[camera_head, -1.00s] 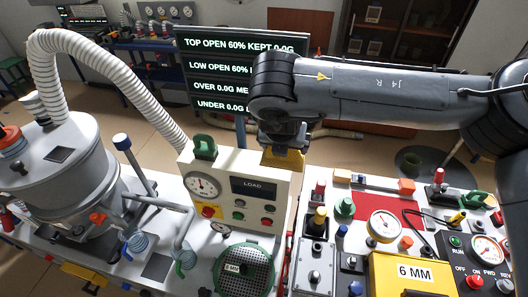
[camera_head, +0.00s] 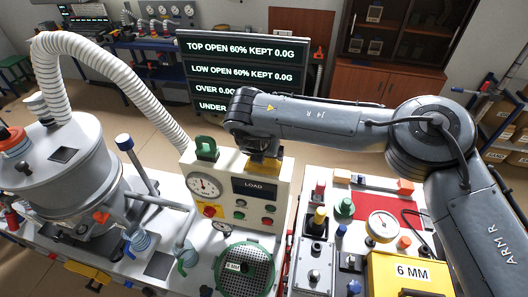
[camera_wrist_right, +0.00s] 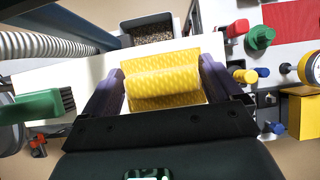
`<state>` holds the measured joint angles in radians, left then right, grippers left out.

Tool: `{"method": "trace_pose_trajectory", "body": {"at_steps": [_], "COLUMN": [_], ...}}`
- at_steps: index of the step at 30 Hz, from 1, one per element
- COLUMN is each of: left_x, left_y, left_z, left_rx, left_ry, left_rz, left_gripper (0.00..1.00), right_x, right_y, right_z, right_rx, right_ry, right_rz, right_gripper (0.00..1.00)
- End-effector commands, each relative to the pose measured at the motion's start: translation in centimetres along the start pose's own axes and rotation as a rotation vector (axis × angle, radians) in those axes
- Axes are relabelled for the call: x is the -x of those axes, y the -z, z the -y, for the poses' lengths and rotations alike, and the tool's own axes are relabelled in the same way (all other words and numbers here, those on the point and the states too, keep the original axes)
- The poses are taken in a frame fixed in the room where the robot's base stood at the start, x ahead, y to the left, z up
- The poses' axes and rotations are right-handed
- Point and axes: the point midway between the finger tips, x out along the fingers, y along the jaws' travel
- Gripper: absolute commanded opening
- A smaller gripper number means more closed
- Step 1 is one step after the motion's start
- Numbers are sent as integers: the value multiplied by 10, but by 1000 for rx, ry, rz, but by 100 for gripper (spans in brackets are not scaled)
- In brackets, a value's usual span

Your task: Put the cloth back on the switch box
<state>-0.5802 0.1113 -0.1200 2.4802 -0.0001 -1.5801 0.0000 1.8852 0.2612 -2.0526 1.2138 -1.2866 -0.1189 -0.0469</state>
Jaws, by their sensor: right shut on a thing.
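The yellow cloth (camera_head: 263,164) is in my right gripper (camera_head: 264,155), at the top right of the cream switch box (camera_head: 215,213) with the dial and LOAD display. In the right wrist view the cloth (camera_wrist_right: 165,85) looks folded or rolled, with the two dark fingers of my right gripper (camera_wrist_right: 160,95) closed on its sides. The pale top of the box (camera_wrist_right: 85,75) shows beneath and beside it. I cannot tell whether the cloth touches the top. My left gripper is not in view.
A hose (camera_head: 110,70) and grey vessel (camera_head: 65,175) are to the left. Dark readout screens (camera_head: 242,75) stand behind.

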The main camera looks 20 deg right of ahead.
Motion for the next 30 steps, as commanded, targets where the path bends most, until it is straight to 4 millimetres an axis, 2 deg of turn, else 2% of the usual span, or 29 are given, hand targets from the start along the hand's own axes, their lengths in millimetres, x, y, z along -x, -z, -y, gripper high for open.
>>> {"method": "trace_pose_trajectory", "body": {"at_steps": [12,13,15,25,30], "left_x": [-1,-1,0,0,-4], "left_y": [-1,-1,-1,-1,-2], "left_z": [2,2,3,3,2], "left_rx": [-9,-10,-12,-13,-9], "left_ry": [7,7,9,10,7], "left_rz": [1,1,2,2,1], "left_gripper": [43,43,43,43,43], "right_x": [-6,-6,-6,0,19], "right_y": [3,4,3,2,2], "right_z": [0,0,0,0,-1], "right_rx": [-1,-1,-1,-1,-1], "right_ry": [-1,-1,-1,-1,-3], "right_rz": [1,1,1,1,1], "right_gripper": [64,94,100,100,100]}}
